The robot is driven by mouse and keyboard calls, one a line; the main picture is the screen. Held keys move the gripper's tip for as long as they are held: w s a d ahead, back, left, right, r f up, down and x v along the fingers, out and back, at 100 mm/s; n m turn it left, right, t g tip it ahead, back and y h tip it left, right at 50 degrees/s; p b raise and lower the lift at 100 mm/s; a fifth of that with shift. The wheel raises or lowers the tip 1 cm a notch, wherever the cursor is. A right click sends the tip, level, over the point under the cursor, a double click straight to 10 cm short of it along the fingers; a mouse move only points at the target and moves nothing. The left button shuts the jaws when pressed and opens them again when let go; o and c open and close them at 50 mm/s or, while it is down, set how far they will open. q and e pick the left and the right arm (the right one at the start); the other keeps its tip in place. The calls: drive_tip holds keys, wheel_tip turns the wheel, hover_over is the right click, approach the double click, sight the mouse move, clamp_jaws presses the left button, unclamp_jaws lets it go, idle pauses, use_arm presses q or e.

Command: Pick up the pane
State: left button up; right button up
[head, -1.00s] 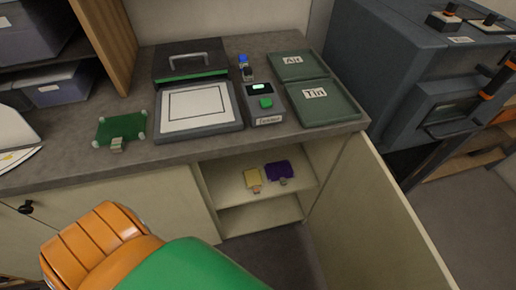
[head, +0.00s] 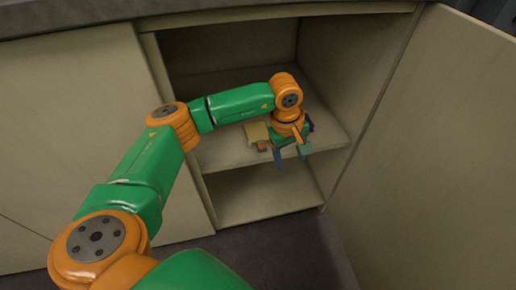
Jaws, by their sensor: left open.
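My left gripper (head: 290,152) reaches into the open cabinet, at the front of its middle shelf (head: 228,153). Its jaws are open and point downward. A yellow pane (head: 256,132) with a small tan block at its front lies on the shelf just left of the gripper. A purple pane (head: 311,122) is mostly hidden behind the gripper; only a sliver shows. A small greyish-teal block (head: 304,151) shows at the gripper's right side; I cannot tell whether the jaws touch it. My right gripper is not in view.
The cabinet's right wall and open door (head: 430,150) stand to the right of the arm. A closed cabinet front (head: 70,110) is on the left. The counter edge (head: 200,12) runs above the opening. The lower shelf (head: 265,203) looks empty.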

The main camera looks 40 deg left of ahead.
sight(263, 147)
use_arm(q)
drive_tip(key=a+m+t+y+b, duration=0.1)
drive_tip(key=a+m+y+b, duration=0.1)
drive_tip(key=a+y, duration=0.5)
drive_tip(key=w+a+f, duration=0.1)
drive_tip(key=w+a+f+h+b, duration=0.1)
drive_tip(key=f, duration=0.1)
drive_tip(key=w+a+f+h, duration=0.1)
drive_tip(key=f, duration=0.1)
drive_tip(key=shift+a, duration=0.2)
drive_tip(key=shift+f, duration=0.2)
drive_tip(key=shift+r+h, duration=0.1)
drive_tip(key=shift+h, duration=0.2)
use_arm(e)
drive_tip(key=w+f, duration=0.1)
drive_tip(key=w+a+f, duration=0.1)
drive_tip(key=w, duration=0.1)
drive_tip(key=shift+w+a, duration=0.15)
use_arm(q)
clamp_jaws()
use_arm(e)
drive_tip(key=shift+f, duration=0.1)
